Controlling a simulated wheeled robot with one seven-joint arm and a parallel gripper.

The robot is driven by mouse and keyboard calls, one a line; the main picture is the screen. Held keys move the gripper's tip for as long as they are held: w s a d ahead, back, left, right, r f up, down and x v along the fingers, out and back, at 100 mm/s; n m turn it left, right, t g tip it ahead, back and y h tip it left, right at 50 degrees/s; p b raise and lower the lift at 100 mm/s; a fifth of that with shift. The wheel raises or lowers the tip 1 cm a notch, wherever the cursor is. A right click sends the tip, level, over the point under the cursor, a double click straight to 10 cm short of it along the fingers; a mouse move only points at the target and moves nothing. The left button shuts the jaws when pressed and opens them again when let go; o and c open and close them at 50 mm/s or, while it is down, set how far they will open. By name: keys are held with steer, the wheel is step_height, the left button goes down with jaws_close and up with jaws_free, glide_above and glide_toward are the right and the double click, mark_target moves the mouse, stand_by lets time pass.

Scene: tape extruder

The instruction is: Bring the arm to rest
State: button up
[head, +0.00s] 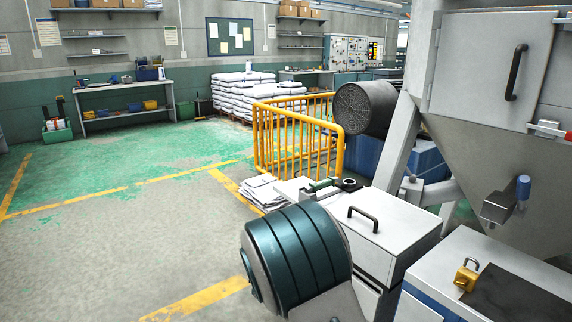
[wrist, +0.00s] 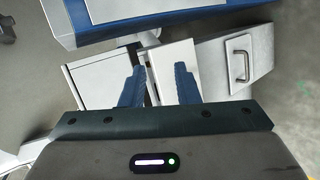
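My gripper (wrist: 158,82) shows in the wrist view, with its two blue fingers pointing away from the camera and a clear gap between them. It is open, and nothing is held between the fingers. A pale grey cabinet with a black-edged handle (wrist: 240,62) and white panels lie beyond the fingertips; I cannot tell how far off they are. My arm and gripper do not show in the head view.
A dark green ribbed drum (head: 295,252) and a white cabinet (head: 385,222) stand at front centre. A hopper (head: 490,130) and a yellow padlock (head: 467,276) are at right. A yellow railing (head: 297,135) stands behind. The floor (head: 110,235) at left is clear.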

steer(key=s+d+r+m+y+p, duration=0.1)
steer(key=s+r+m+y+p, duration=0.1)
steer(key=s+r+y+p, duration=0.3)
steer(key=s+r+m+y+p, duration=0.1)
steer(key=s+r+y+p, duration=0.5)
steer(key=s+r+p, duration=0.5)
steer(key=s+r, duration=0.3)
steer(key=r, duration=0.4)
steer(key=s+r, duration=0.3)
steer(key=r, duration=0.4)
steer(key=shift+s+d+m+p, duration=0.25)
steer(key=shift+d+m+p, duration=0.1)
steer(key=shift+d+m, duration=0.05)
steer(key=shift+d, duration=0.1)
